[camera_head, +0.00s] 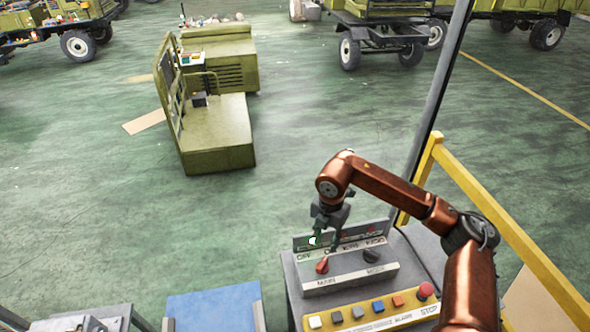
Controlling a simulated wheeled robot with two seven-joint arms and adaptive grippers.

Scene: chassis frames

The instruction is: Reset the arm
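My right arm (390,190), copper-red, comes in from the right and bends down over a grey control panel (345,280). My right gripper (325,241) points down just behind the panel's top edge, above a red rotary knob (322,266) marked MAIN. Its two dark fingers look apart, with nothing seen held between them. Whether a fingertip touches the panel's back plate cannot be told. A dark knob (373,256) marked MODE sits to the right. My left gripper is not in view.
A yellow strip (318,308) in front carries several coloured buttons and a red stop button (426,290). A yellow rail (500,225) and a grey post (437,90) stand close on the right. A green cabinet (215,135) and vehicles stand farther back on open floor.

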